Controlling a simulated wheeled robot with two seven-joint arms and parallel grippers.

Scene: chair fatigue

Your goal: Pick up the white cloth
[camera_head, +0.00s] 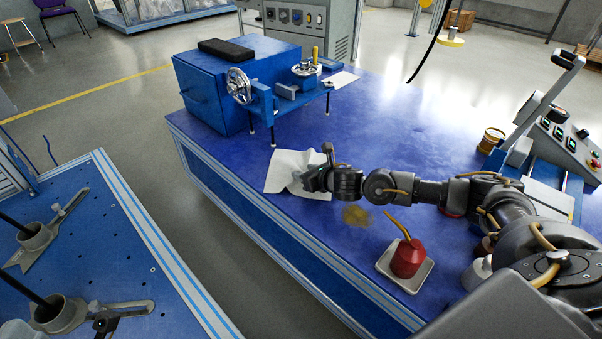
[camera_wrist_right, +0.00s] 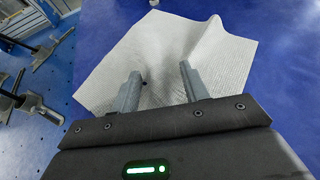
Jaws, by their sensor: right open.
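The white cloth (camera_head: 288,168) lies rumpled on the blue table top, left of the middle in the head view. My right gripper (camera_head: 312,181) is at the cloth's right side, over it, and hides part of it. In the right wrist view the cloth (camera_wrist_right: 185,42) fills the upper middle, with a raised fold. The two fingers of my right gripper (camera_wrist_right: 160,85) are apart, with cloth showing between and beyond them. Whether the fingertips touch the cloth cannot be told. My left gripper is not in view.
A blue machine with a handwheel (camera_head: 239,86) stands behind the cloth. A red oil can (camera_head: 408,258) sits in a white tray (camera_head: 424,272) at the front right. A yellowish stain (camera_head: 356,215) marks the table. A control panel (camera_head: 562,140) stands at the right.

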